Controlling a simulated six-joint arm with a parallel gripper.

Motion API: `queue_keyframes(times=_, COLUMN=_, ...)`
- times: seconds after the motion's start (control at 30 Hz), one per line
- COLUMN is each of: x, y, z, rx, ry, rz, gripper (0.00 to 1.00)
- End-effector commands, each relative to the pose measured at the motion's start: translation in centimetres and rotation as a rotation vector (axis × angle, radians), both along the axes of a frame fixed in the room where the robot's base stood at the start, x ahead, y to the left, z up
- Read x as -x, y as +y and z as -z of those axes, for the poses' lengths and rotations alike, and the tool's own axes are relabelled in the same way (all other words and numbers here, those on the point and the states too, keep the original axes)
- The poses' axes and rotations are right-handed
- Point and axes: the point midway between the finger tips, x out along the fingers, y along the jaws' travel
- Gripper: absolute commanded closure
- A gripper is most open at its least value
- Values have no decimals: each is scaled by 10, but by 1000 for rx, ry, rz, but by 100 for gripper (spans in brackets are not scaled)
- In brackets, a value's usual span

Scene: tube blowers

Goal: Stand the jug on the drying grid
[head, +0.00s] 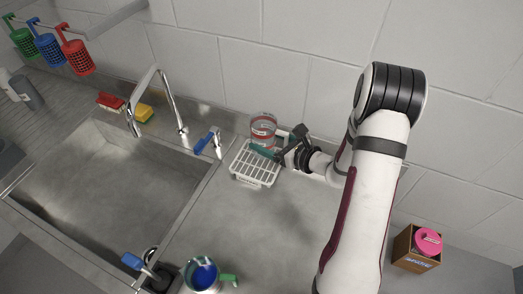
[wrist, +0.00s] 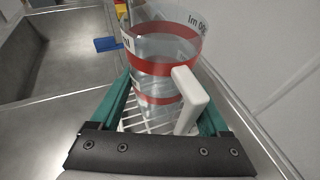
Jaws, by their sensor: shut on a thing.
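The jug (head: 263,127) is clear with red bands, and its white handle (wrist: 188,98) faces me in the wrist view. My gripper (head: 268,150) has its green fingers on either side of the jug (wrist: 157,65) and is shut on it. The jug looks upright. The white drying grid (head: 247,171) lies on the counter right of the sink, and its bars (wrist: 150,126) show below the jug in the wrist view. The jug is over the back part of the grid. I cannot tell whether its base touches the bars.
The sink (head: 110,205) is at the left, with a tall tap (head: 170,98) and a blue-handled valve (head: 205,141) near the grid. A pot with blue inside and a green handle (head: 204,276) stands at the front. A box with a pink roll (head: 416,250) is at the right.

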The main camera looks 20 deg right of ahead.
Motion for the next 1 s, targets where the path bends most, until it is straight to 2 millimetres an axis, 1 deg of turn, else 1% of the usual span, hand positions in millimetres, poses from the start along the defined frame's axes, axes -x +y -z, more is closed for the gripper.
queue_keyframes(times=0.03, x=-6, y=7, z=5, rx=-1, ry=0, rz=-3, gripper=100)
queue_keyframes(times=0.1, x=-10, y=11, z=10, rx=-2, ry=1, rz=0, gripper=100)
queue_keyframes(times=0.17, x=-11, y=12, z=21, rx=-3, ry=3, rz=0, gripper=100)
queue_keyframes(times=0.2, x=-11, y=12, z=31, rx=-3, ry=3, rz=1, gripper=100)
queue_keyframes(times=0.3, x=-11, y=12, z=46, rx=-2, ry=1, rz=2, gripper=100)
queue_keyframes(times=0.37, x=-11, y=12, z=50, rx=-1, ry=-1, rz=1, gripper=100)
queue_keyframes(times=0.67, x=-11, y=11, z=52, rx=-1, ry=-2, rz=1, gripper=100)
queue_keyframes(times=0.7, x=-11, y=11, z=53, rx=-1, ry=-2, rz=1, gripper=19)
queue_keyframes(times=0.77, x=-11, y=11, z=52, rx=0, ry=-2, rz=1, gripper=8)
queue_keyframes(times=0.8, x=-11, y=11, z=52, rx=0, ry=-2, rz=1, gripper=1)
queue_keyframes(times=1.0, x=-11, y=11, z=52, rx=-1, ry=-2, rz=1, gripper=0)
